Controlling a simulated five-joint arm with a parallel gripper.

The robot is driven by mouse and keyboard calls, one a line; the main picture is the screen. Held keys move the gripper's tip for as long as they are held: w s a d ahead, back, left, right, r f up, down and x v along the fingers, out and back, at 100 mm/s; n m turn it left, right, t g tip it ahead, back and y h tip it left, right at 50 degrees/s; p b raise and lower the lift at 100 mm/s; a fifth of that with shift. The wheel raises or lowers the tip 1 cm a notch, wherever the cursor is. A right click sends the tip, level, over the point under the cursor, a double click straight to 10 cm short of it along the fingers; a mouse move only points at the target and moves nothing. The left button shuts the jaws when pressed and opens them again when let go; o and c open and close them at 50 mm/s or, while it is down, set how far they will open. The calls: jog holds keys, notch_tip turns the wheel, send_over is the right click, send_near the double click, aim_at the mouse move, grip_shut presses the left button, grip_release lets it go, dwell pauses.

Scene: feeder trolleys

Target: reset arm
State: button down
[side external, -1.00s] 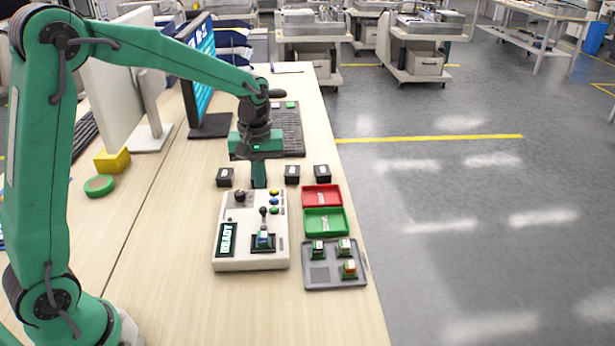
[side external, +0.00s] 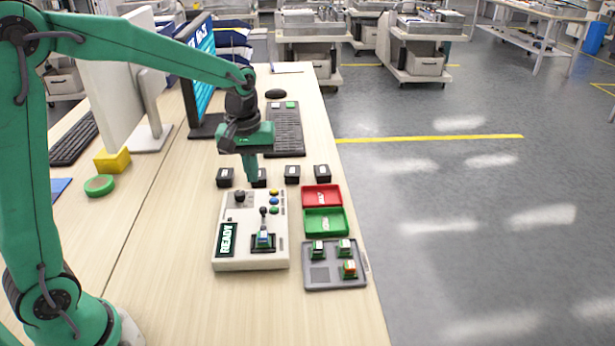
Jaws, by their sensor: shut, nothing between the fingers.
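My gripper (side external: 252,179) is shut and empty. It points down, slightly tilted, just behind the white control box (side external: 240,262) and in front of a black block (side external: 259,177), which it partly hides. The box carries a READY display (side external: 226,238), a black knob (side external: 239,196), a small lever (side external: 263,211) and yellow, blue and green buttons (side external: 274,201). A small part (side external: 263,238) sits in the dark fixture on the box. I cannot tell whether the gripper touches anything.
A red tray (side external: 308,190) and a green tray (side external: 312,232) lie right of the box. A grey tray (side external: 319,284) holds three small parts. Other black blocks (side external: 292,175) line up behind. A keyboard (side external: 285,125) and monitor (side external: 203,80) stand further back. The front table is clear.

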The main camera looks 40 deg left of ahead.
jog(key=s+r+m+t, duration=0.2)
jog(key=s+r+m, duration=0.2)
jog(key=s, duration=0.5)
jog(key=s+d+r+m+t, duration=0.1)
jog(key=s+r+m+t, duration=0.2)
jog(key=s, duration=0.7)
jog(key=shift+s+r+m, duration=0.25)
jog(key=shift+r+m, duration=0.2)
jog(key=shift+m, duration=0.15)
jog(key=shift+w+r, duration=0.1)
jog(key=w+a+r+m+g, duration=0.1)
jog(key=w+r+m+g, duration=0.1)
jog(key=w, duration=0.6)
jog(key=w+a+r+m+g, duration=0.1)
jog(key=w+a+m, duration=0.15)
jog(key=w, duration=0.65)
jog(key=w+a+f+m+g, duration=0.1)
jog(key=w+f+m, duration=0.1)
jog(key=w+f, duration=0.2)
jog(key=w+a+f+m+g, duration=0.1)
jog(key=w+f, duration=0.3)
jog(key=w, duration=0.5)
jog(key=shift+w+a+f+m+g, duration=0.2)
jog(key=shift+a+f+m+g, duration=0.15)
jog(key=shift+a+m, duration=0.35)
jog(key=shift+d+f, duration=0.1)
jog(key=shift+f, duration=0.05)
